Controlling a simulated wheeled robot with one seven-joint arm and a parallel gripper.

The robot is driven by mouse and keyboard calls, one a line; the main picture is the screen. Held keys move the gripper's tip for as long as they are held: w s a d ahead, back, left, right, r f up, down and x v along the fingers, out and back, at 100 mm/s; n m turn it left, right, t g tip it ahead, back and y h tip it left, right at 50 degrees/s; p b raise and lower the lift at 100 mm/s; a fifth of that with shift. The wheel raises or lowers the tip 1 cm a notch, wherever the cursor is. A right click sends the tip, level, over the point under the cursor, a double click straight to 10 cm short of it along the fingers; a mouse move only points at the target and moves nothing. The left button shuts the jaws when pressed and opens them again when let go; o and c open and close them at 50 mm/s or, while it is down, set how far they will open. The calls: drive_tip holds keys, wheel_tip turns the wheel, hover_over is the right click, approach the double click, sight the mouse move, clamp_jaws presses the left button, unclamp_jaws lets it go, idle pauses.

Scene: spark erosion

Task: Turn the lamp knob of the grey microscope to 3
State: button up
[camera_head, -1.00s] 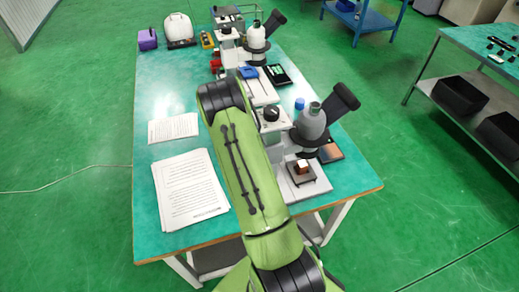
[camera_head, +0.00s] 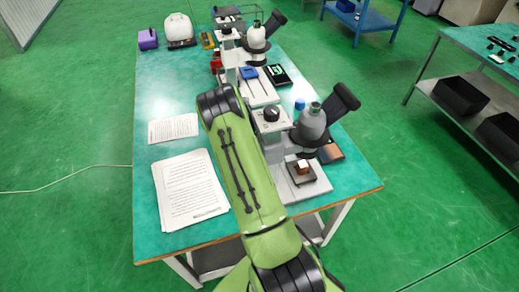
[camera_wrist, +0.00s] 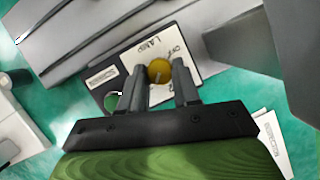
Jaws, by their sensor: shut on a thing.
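The grey microscope (camera_head: 311,126) stands at the near right of the teal table, with a dark eyepiece tube. In the wrist view its lamp knob (camera_wrist: 158,70) is a round yellow dial on a white panel (camera_wrist: 196,60) marked LAMP and OFF. A dark line shows on the knob, but I cannot read its setting; the lower numbers are partly hidden by my fingers. My gripper (camera_wrist: 159,84) is shut on the knob, one finger on each side. In the head view my arm hides the gripper and the knob.
A second, lighter microscope (camera_head: 257,38) stands farther back. A dark phone-like device (camera_head: 280,75) lies near it. Papers (camera_head: 188,190) lie on the left of the table. A small block sits on the grey microscope's dark stage (camera_head: 301,172).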

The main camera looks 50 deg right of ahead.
drive_tip(key=shift+d+m+y, duration=0.15)
drive_tip(key=shift+m+y, duration=0.35)
drive_tip(key=shift+m, duration=1)
drive_tip(key=o, duration=1.1)
drive_tip(key=shift+c, duration=0.2)
drive_tip(key=p+v, duration=0.1)
drive_tip(key=v, duration=1.4)
drive_tip(key=shift+w+r+g, duration=0.25)
drive_tip(key=shift+w+g, duration=0.05)
drive_tip(key=shift+w, duration=0.2)
